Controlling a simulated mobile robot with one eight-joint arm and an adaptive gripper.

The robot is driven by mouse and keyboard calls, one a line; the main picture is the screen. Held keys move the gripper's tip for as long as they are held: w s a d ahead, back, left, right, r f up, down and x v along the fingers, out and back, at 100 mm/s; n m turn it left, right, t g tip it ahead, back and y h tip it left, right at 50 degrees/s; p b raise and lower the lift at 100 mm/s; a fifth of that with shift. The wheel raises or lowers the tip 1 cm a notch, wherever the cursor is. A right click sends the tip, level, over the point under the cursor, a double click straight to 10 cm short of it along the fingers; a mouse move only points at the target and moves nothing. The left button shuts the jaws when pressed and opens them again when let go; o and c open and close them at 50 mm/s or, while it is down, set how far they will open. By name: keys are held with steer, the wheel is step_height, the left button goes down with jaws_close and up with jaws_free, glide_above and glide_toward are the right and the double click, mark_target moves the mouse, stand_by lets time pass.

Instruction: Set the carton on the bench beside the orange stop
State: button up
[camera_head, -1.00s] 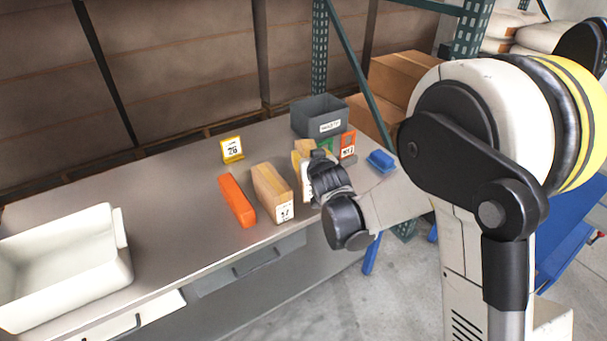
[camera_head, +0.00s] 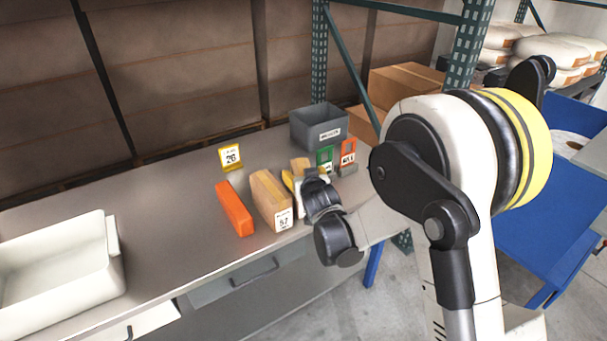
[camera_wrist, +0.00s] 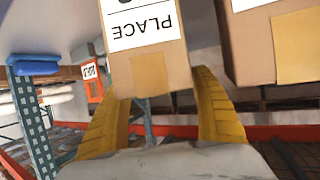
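A tan carton (camera_wrist: 150,72) with a white label reading "PLACE" upside down fills the middle of the wrist view. My gripper (camera_wrist: 163,88) has its yellow fingers apart, one along each side of this carton; a firm grip is not evident. In the head view this carton (camera_head: 300,164) stands on the bench (camera_head: 170,235), largely hidden behind my gripper (camera_head: 296,179). A second tan carton (camera_head: 270,200), labelled 57, stands just left of it. The orange stop (camera_head: 234,208), a long bar, lies left of carton 57, with a narrow gap between.
A yellow sign reading 26 (camera_head: 231,157) stands behind the orange stop. A grey bin (camera_head: 319,128), a green sign (camera_head: 325,157) and an orange sign (camera_head: 348,153) stand at the back right. A white tub (camera_head: 60,270) occupies the left end. The bench between tub and stop is clear.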

steer(key=shift+s+r, duration=0.1)
steer(key=shift+r, duration=0.05)
steer(key=p+v, duration=0.4)
steer(key=v, duration=0.8)
steer(key=s+d+r+m+g+h, duration=0.1)
steer(key=s+d+r+g, duration=0.1)
steer(key=s+d+r, duration=0.3)
steer(key=s+d+r+m+g+h, duration=0.15)
steer(key=s+d, duration=0.25)
steer(key=d, duration=0.4)
steer(key=s+d+g, duration=0.1)
steer(key=s+d, duration=0.2)
steer(key=s, duration=0.5)
steer(key=s+d+r+g, duration=0.1)
steer(key=s+d+g, duration=0.1)
steer(key=s, duration=0.7)
steer(key=shift+s+d, duration=0.3)
steer(key=shift+d, duration=0.2)
steer(key=shift+r, duration=0.1)
